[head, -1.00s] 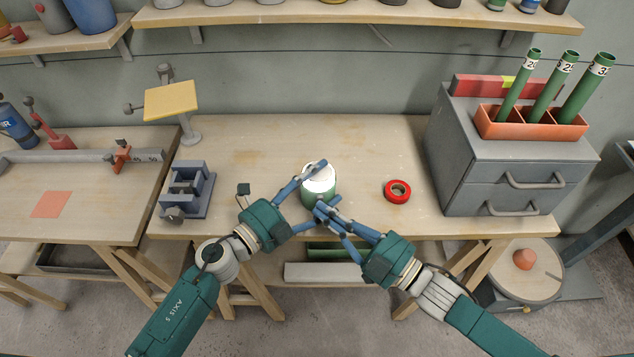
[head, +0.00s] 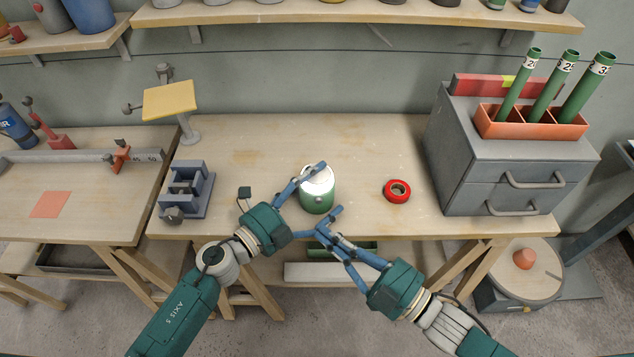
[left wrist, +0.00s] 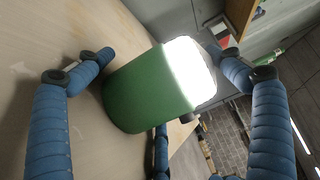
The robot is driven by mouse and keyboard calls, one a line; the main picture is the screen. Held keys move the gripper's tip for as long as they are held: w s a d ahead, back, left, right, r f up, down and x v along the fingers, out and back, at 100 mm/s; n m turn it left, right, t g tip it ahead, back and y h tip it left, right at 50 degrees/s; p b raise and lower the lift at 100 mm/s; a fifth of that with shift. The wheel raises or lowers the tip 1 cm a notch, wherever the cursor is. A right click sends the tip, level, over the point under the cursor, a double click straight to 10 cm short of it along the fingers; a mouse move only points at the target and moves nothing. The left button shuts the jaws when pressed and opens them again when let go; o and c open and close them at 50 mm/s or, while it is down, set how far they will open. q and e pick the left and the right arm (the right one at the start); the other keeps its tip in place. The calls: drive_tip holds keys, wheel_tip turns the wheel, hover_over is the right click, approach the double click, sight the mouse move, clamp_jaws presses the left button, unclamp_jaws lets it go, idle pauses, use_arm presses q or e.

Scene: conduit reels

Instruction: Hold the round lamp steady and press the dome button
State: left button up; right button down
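The round lamp (head: 317,196) stands upright near the front edge of the bench, green below with a brightly glowing white top. It fills the left wrist view (left wrist: 150,92).
A red tape ring (head: 397,191) lies right of the lamp. A blue-grey vise (head: 187,190) and a yellow-topped stand (head: 170,101) are at the left. A grey drawer cabinet (head: 500,165) with an orange holder of green tubes stands at the right. The bench behind the lamp is clear.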

use_arm(q)
drive_tip(key=shift+w+a, duration=0.1)
drive_tip(key=shift+a, duration=0.05)
drive_tip(key=v, duration=1.2)
drive_tip(key=shift+r, duration=0.1)
